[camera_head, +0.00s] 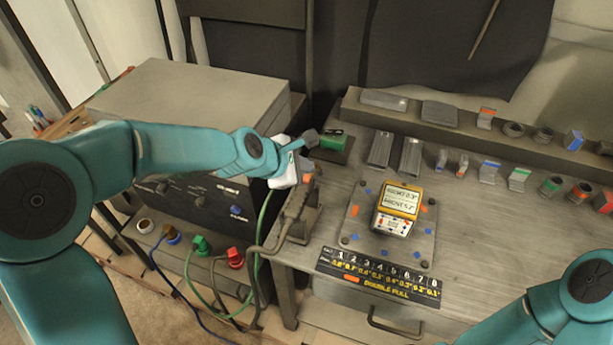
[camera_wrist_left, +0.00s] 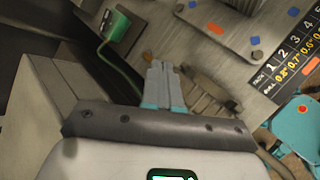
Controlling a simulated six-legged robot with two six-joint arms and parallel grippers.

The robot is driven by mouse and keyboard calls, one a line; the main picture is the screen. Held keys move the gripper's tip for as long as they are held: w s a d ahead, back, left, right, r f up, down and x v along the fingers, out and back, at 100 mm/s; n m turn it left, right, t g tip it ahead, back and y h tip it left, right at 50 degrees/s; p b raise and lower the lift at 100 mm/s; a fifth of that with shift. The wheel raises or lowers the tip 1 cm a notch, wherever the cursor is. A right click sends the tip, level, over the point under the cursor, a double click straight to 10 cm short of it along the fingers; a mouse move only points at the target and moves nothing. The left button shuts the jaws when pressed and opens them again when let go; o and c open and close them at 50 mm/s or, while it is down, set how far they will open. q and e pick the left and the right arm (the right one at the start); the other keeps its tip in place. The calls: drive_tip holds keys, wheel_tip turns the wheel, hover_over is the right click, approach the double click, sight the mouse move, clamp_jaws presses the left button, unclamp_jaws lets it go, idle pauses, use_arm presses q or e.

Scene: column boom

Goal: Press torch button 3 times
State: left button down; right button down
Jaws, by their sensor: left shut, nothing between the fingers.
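My left gripper (camera_head: 284,168) reaches over the right front corner of the grey machine, beside the left end of the workbench (camera_head: 465,240). In the left wrist view its fingers (camera_wrist_left: 161,72) are together with nothing between them. A brownish-grey, ribbed, hose-like part (camera_head: 296,205), which looks like the torch, stands at the bench's left edge just below the gripper. It also shows in the left wrist view (camera_wrist_left: 205,92), right of the fingers and partly behind them. I cannot make out its button. My right gripper is out of view; only its arm shows at lower right.
A yellow-framed display device (camera_head: 398,205) stands on a plate with coloured marks. A black numbered strip (camera_head: 379,278) lies at the bench front. The grey machine (camera_head: 200,90) has cables and coloured plugs below. Several small parts line the back. A green block (camera_head: 333,139) is near the gripper.

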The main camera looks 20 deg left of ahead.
use_arm(q)
drive_tip(key=shift+f, duration=0.15)
drive_tip(key=shift+f, duration=0.3)
drive_tip(key=shift+f+b, duration=0.4)
drive_tip(key=shift+b, duration=0.25)
idle(0.6)
drive_tip(key=shift+r+p, duration=0.85)
drive_tip(key=shift+p, duration=0.1)
wheel_tip(320, 180, up, 5)
drive_tip(key=p, duration=0.5)
drive_tip(key=shift+r, duration=0.1)
